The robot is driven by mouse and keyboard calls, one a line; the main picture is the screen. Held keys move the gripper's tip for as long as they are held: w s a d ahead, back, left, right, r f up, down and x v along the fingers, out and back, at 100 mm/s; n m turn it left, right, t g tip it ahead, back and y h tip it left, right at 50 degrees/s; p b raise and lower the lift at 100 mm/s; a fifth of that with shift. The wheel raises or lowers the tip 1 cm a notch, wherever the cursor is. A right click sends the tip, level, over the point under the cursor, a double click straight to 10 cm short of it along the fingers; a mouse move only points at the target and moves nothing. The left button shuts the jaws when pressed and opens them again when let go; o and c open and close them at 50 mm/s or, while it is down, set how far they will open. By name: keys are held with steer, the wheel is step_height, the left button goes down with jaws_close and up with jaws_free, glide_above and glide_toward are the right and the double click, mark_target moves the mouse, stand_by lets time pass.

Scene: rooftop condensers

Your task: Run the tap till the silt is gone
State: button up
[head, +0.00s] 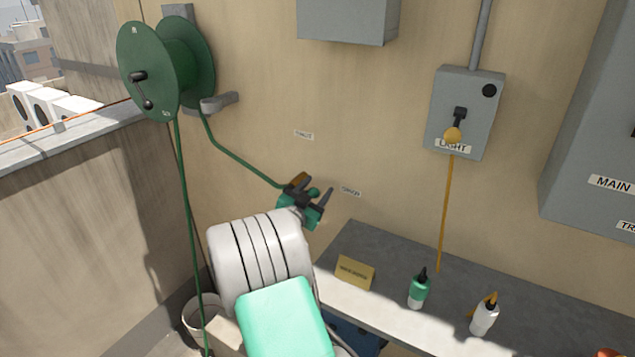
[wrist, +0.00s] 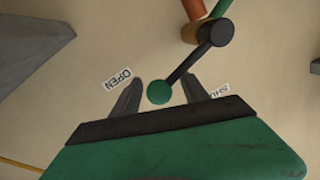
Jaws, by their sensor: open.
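The tap (head: 298,182) is on the tan wall, partly hidden by my gripper, with a green hose joining it from the left. In the wrist view its black lever (wrist: 188,62) slants down-left from a round pivot and ends in a green knob (wrist: 159,92). My gripper (wrist: 160,93) is open, with a finger on each side of the knob and gaps showing; in the head view my gripper (head: 314,196) is at the tap. The OPEN label (wrist: 118,79) is left of the knob, and a partly hidden label starting SHU (wrist: 220,91) is right. No water or silt shows.
A green hose reel (head: 160,70) hangs on the wall; its other hose drops past a white bucket (head: 190,318). A grey shelf (head: 385,262) below right holds a card (head: 355,272) and two bottles. A grey LIGHT box (head: 466,110) has a hanging cord.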

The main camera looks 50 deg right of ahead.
steer(key=shift+w+d, duration=0.15)
steer(key=shift+d, duration=0.4)
jaws_close()
steer(key=shift+a+f, duration=0.1)
steer(key=shift+f, duration=0.15)
stand_by(0.8)
